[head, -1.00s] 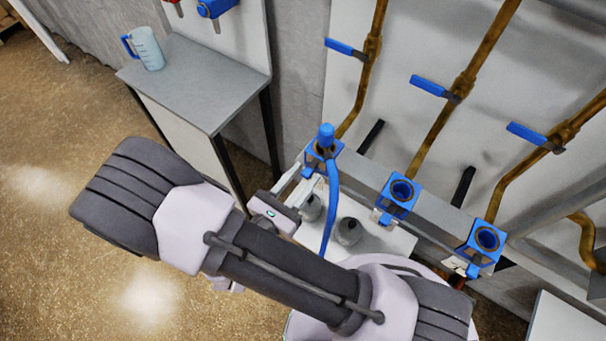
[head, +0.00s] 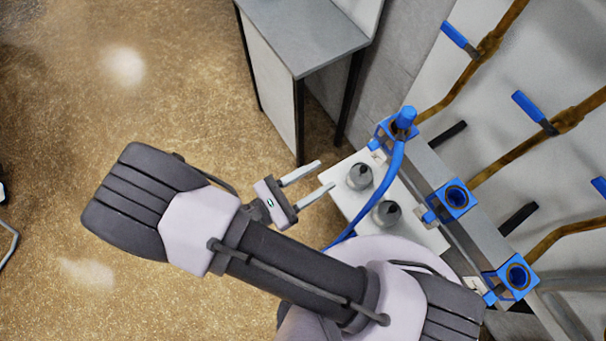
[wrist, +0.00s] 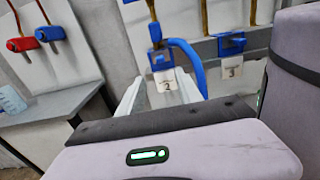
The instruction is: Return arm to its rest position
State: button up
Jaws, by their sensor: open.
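My gripper (head: 326,177) is open, with its two pale fingers apart and nothing between them. In the head view it is over the floor's edge by the white shelf (head: 433,238), apart from the blue hose. The blue hose (head: 392,182) has its top end in the leftmost blue socket (head: 383,137) and hangs down behind my arm. In the wrist view the socket with the hose carries a label "2" (wrist: 167,80), and another blue socket has a label "3" (wrist: 232,72).
Two empty blue sockets (head: 455,198) sit along the rail. Brown pipes with blue valve handles (head: 533,111) run on the wall. A grey table (head: 300,35) stands at the top. Open floor lies to the left.

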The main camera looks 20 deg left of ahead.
jog(key=v, duration=0.3)
jog(key=shift+s+a, duration=0.2)
jog(key=w+d+r+m+g+y, duration=0.1)
jog(key=d+r+m+y, duration=0.3)
jog(key=m, duration=0.7)
jog(key=w+d+r+m+g+y, duration=0.2)
jog(key=d+r+m+g+y, duration=0.2)
jog(key=d+r+m, duration=0.4)
jog(key=w+d+r+m+g+y, duration=0.1)
jog(key=d+r+m+g+y, duration=0.2)
jog(key=r+m, duration=0.9)
jog(key=d+m+y, duration=0.1)
jog(key=d+y, duration=0.1)
jog(key=d, duration=0.1)
jog(key=shift+w+d+m+b, duration=0.2)
jog(key=shift+d+m+b, duration=0.2)
jog(key=shift+r, duration=0.15)
